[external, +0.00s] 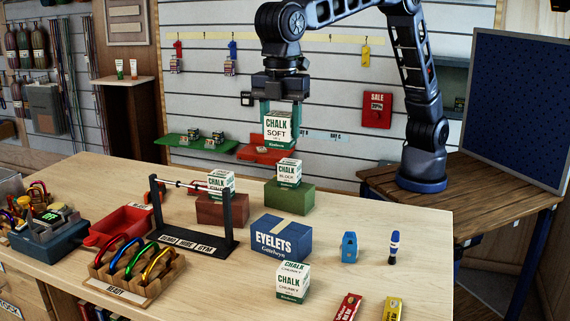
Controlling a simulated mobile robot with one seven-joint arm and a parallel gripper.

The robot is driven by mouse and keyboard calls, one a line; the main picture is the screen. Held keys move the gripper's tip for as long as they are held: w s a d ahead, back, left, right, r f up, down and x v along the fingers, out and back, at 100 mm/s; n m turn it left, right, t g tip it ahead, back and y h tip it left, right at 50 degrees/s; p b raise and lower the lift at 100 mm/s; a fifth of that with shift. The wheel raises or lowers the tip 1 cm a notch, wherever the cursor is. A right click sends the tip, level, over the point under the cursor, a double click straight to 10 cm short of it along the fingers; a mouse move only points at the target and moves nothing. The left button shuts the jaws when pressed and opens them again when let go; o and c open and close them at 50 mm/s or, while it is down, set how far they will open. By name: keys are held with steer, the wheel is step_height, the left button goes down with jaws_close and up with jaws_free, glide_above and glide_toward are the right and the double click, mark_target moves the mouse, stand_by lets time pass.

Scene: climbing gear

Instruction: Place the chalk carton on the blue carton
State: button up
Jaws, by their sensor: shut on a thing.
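My gripper (281,110) is shut on a white and green chalk carton (280,131) marked "SOFT". It holds the carton upright in the air, above and slightly behind the green carton. The blue carton (281,239), marked "EYELETS", lies on the bench in front of the green carton, with a bare top. Other chalk cartons are in view: one (289,172) stands on the green carton (290,197), one (221,184) stands on the brown-red carton (222,211), and one (293,282) stands on the bench in front of the blue carton.
A black stand with a crossbar (191,219) is left of the blue carton. A wooden rack of carabiners (136,270) and a red tray (120,225) are further left. A blue item (349,247) and a small bottle (393,247) stand to the right. The bench's right end is mostly clear.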

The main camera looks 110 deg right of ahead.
step_height(320, 180, down, 20)
steer(key=shift+r, duration=0.2)
stand_by(0.4)
steer(key=shift+f, duration=0.1)
steer(key=o, duration=1)
